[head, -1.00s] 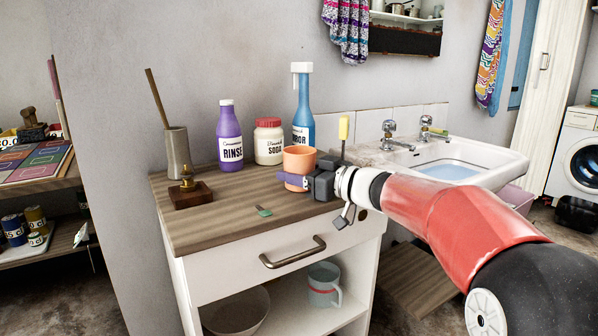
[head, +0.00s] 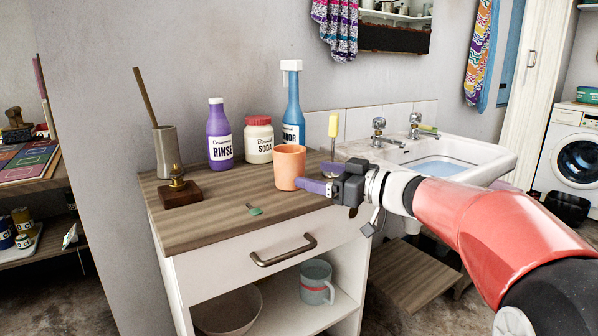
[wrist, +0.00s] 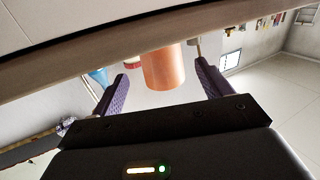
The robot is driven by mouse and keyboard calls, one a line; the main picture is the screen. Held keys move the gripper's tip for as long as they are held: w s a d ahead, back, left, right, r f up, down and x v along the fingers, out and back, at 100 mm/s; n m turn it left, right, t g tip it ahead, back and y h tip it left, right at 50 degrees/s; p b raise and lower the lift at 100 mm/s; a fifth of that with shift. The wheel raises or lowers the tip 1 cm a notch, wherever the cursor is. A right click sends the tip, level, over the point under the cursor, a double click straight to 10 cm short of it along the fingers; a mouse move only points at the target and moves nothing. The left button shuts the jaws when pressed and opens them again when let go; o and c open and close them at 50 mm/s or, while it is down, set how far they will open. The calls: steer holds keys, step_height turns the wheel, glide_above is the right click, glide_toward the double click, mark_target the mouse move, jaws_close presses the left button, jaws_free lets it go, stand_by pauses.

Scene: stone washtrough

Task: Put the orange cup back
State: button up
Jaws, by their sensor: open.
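The orange cup (head: 289,168) stands upright on the wooden top of the cabinet (head: 215,222), in front of the blue bottle. My gripper (head: 303,184) is at the cup's right, low beside it, with its purple fingers pointing toward it. In the wrist view the two purple fingers (wrist: 161,72) are spread apart, and the cup (wrist: 164,66) shows in the gap, around or just past their tips. I cannot tell whether a finger touches the cup. The far finger is mostly hidden in the head view.
A purple rinse bottle (head: 220,135), a soda jar (head: 258,140) and a blue bottle (head: 292,108) stand behind the cup. A yellow-handled tool (head: 333,128) stands behind my gripper. A small green-ended item (head: 255,210) lies on the front top. The sink (head: 450,155) is at right.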

steer(key=s+d+r+m+t+h, duration=0.2)
steer(key=d+m+t+h, duration=0.2)
steer(key=d+h, duration=0.1)
steer(key=s+d+r+m+t+h, duration=0.1)
steer(key=s+d+m+t+h, duration=0.15)
steer(key=d+t+h, duration=0.2)
steer(key=s+d+f+m+g+h, duration=0.3)
steer(key=s+d+f+m+h, duration=0.2)
steer(key=d+h, duration=0.15)
steer(key=s+a+f+g, duration=0.2)
steer(key=s+f+g, duration=0.3)
steer(key=s+f, duration=0.4)
steer(key=s+a+f+g+y, duration=0.1)
steer(key=s+a+f+g, duration=0.1)
steer(key=s+f+g, duration=0.3)
steer(key=s+f, duration=0.4)
steer(key=s, duration=0.3)
steer(key=shift+s+a, duration=0.25)
steer(key=shift+s, duration=0.05)
